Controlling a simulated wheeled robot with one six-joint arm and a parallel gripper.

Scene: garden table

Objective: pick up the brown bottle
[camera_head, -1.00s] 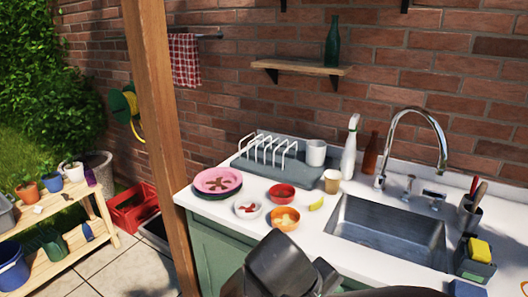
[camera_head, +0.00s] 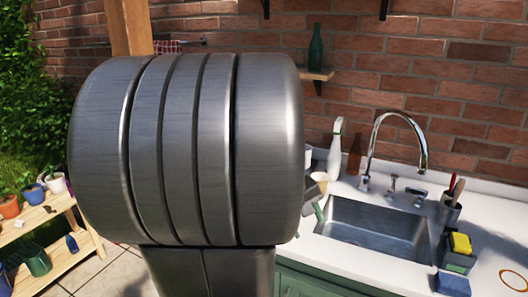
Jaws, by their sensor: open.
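The brown bottle (camera_head: 354,156) stands upright on the white counter against the brick wall, just right of a white spray bottle (camera_head: 335,150) and left of the tap. Its neck and body show clear of my arm. A large grey link of my arm fills the left middle of the view. Only a small part of my gripper (camera_head: 315,203) shows past the link's right edge, in front of the tan cup (camera_head: 320,180). It is open and apart from the brown bottle. The rest of it is hidden behind the link.
The curved tap (camera_head: 421,150) rises behind the steel sink (camera_head: 370,232), right of the bottle. A utensil holder (camera_head: 449,208) and a yellow sponge (camera_head: 460,243) stand at the right. A green bottle (camera_head: 315,48) stands on the wall shelf (camera_head: 322,75). My arm hides the counter's left part.

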